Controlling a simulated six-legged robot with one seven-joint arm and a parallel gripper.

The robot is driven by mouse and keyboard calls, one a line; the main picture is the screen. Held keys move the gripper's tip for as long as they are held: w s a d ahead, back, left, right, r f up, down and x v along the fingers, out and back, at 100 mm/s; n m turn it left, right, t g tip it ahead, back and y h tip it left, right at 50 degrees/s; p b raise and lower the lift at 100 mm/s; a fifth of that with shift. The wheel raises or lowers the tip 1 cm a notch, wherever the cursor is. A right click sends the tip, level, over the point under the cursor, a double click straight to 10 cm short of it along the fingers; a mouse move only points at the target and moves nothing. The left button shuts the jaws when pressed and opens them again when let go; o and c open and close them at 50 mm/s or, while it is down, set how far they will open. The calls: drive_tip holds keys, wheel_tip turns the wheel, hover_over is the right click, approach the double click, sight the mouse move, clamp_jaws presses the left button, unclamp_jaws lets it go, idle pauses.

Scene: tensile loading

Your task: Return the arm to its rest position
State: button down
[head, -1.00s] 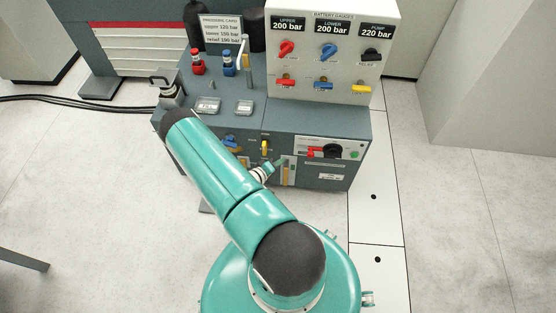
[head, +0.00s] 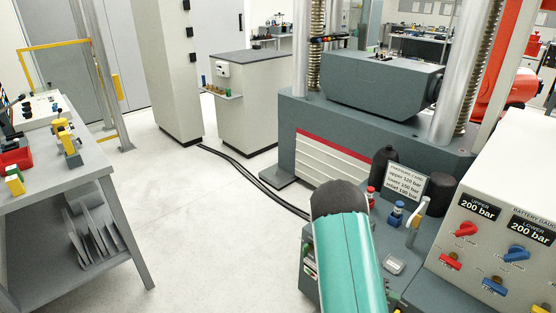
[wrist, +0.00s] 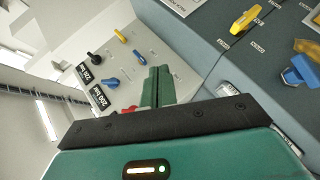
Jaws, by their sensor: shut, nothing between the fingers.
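My gripper (wrist: 158,74) shows in the wrist view with its two green fingers together and nothing between them. Behind the fingertips is the pale gauge panel, tilted in this view; I cannot tell the gap to it. In the head view my teal arm rises over the left part of the grey console (head: 415,288). My gripper itself does not show there.
The pale gauge panel (head: 479,215) with red and blue valve knobs stands at the right. A pressure card (head: 405,180) stands behind the console. The press (head: 340,125) rises beyond. A workbench (head: 62,170) is at the left, with open floor (head: 200,235) between.

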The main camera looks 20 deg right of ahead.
drive_tip(key=a+r+n+t+y, duration=0.1)
drive_tip(key=a+r+t+y, duration=0.15)
drive_tip(key=a+r, duration=0.75)
drive_tip(key=a+r+t+y, duration=0.1)
drive_tip(key=a+r+y, duration=0.35)
drive_tip(key=r, duration=0.85)
drive_tip(key=s+a+r+n+t+y, duration=0.2)
drive_tip(key=s+a+r+n+t, duration=0.1)
drive_tip(key=a+r, duration=0.4)
drive_tip(key=s+a+r+n+t+y, duration=0.3)
drive_tip(key=s+a+r, duration=0.3)
drive_tip(key=a, duration=0.7)
drive_tip(key=shift+s+r+n+t, duration=0.35)
drive_tip(key=shift+r+n, duration=0.15)
drive_tip(key=shift+r, duration=0.3)
drive_tip(key=shift+d, duration=0.25)
